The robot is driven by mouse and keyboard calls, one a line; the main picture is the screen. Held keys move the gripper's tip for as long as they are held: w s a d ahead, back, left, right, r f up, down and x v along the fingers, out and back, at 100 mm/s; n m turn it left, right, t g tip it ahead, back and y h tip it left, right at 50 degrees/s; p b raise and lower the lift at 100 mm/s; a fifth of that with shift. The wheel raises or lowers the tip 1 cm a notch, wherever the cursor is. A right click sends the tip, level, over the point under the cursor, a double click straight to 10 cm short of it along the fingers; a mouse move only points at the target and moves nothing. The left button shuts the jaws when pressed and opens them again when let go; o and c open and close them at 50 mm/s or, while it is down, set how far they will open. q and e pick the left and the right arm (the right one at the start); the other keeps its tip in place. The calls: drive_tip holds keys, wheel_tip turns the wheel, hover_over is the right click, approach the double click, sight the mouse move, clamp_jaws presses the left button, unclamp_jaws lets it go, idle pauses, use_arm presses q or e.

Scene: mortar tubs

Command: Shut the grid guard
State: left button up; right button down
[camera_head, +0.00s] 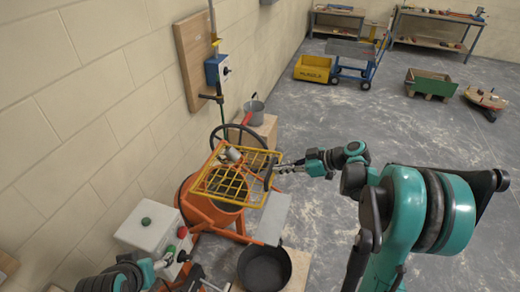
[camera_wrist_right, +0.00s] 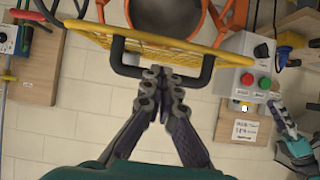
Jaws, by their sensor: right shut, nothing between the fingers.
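The yellow grid guard (camera_head: 232,170) sits over the orange mixer drum (camera_head: 190,205), tilted, its right side standing clear of the drum mouth. It also shows nearly edge-on in the right wrist view (camera_wrist_right: 130,36). Its black handle (camera_head: 268,174) is on the right side; it crosses the right wrist view (camera_wrist_right: 120,62). My right gripper (camera_head: 284,168) is shut and empty; its fingertips (camera_wrist_right: 161,76) are at the middle of the handle, and contact is unclear. My left gripper (camera_head: 168,259) is low at left by the control box; its fingers are too small to read.
A grey control box (camera_head: 145,226) with green and red buttons stands left of the mixer. A black bucket (camera_head: 265,268) and a grey metal sheet (camera_head: 272,216) lie in front. Open floor lies to the right.

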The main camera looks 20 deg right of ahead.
drive_tip(key=f+b, duration=0.5)
drive_tip(key=f, duration=0.1)
drive_tip(key=f+y+b, duration=0.1)
drive_tip(key=f+b, duration=0.5)
drive_tip(key=f, duration=0.1)
drive_tip(key=a+f+t+y+b, duration=0.1)
drive_tip(key=f+b, duration=0.4)
drive_tip(key=f, duration=0.2)
drive_tip(key=shift+w+b, duration=0.4)
drive_tip(key=shift+w+a+f+b, duration=0.2)
drive_tip(key=shift+f+b, duration=0.1)
drive_tip(key=shift+f, duration=0.15)
drive_tip(key=shift+w+a+f+b, duration=0.1)
drive_tip(key=shift+a+f+b, duration=0.15)
drive_tip(key=shift+f, duration=0.15)
drive_tip(key=shift+r, duration=0.1)
